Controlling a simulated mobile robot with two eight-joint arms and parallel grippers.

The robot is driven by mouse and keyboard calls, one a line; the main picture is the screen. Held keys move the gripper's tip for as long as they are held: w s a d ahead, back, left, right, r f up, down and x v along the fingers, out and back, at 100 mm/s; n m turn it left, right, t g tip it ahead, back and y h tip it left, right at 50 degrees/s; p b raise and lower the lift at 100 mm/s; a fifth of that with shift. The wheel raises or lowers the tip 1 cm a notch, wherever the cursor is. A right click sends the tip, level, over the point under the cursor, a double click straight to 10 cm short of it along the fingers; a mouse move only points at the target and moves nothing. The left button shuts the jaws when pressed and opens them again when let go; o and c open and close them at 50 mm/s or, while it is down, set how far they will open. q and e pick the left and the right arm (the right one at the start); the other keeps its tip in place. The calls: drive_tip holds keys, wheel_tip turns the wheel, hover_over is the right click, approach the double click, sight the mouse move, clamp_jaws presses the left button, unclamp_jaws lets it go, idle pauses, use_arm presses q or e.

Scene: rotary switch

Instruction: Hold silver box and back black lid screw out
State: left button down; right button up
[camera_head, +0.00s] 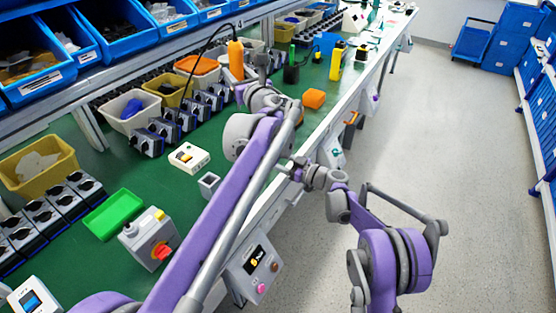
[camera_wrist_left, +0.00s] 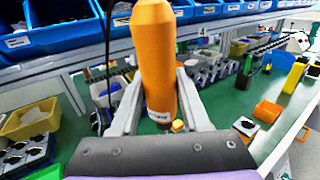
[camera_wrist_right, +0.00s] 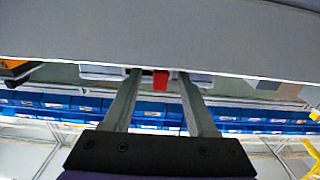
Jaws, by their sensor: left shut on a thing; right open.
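Several silver boxes with black lids stand in rows on the green bench, by the bins (camera_head: 170,130) and at the far left (camera_head: 45,215). My left gripper (camera_head: 243,82) is shut on an upright orange cylindrical tool (camera_head: 236,58) with a black cord, which looks like a screwdriver. In the left wrist view the orange tool (camera_wrist_left: 156,60) stands between the two fingers, its lower tip hidden. My right gripper (camera_head: 290,168) is by the bench's front edge. In the right wrist view its fingers (camera_wrist_right: 160,76) are apart and empty, with a red part beyond them.
The aisle floor (camera_head: 440,150) is clear.

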clamp_jaws()
idle(1.4)
idle(2.0)
